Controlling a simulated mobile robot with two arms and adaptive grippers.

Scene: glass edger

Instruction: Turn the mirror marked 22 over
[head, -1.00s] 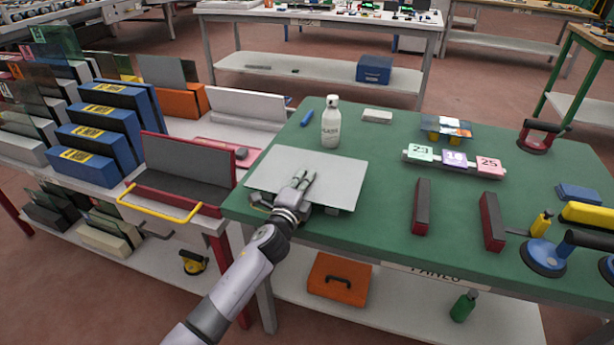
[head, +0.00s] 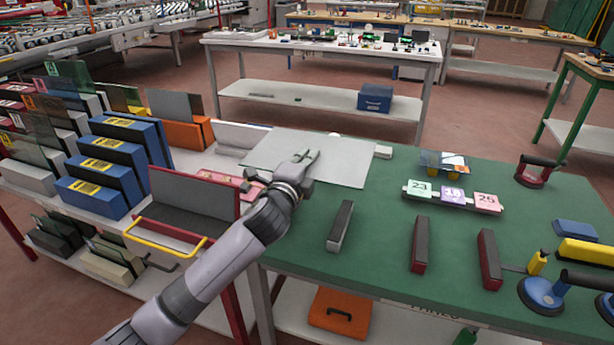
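A flat, plain grey sheet (head: 345,165), seemingly the mirror, is held above the far left part of the green table. No number shows on its upper face, and its underside is hidden. My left gripper (head: 306,160) is shut on the sheet at its near edge, with finger parts showing over the upper face. The sheet hides nearly all of the white bottle; only its cap (head: 333,134) shows behind the far edge. My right gripper is not in view.
On the green table (head: 380,260) stand several dark bar rests, one of them grey-sided (head: 340,226). Numbered tags (head: 453,196) lie farther back. Suction cups (head: 541,293) are at right. A red-sided rack (head: 185,205) with a yellow handle stands at left. The table's front middle is clear.

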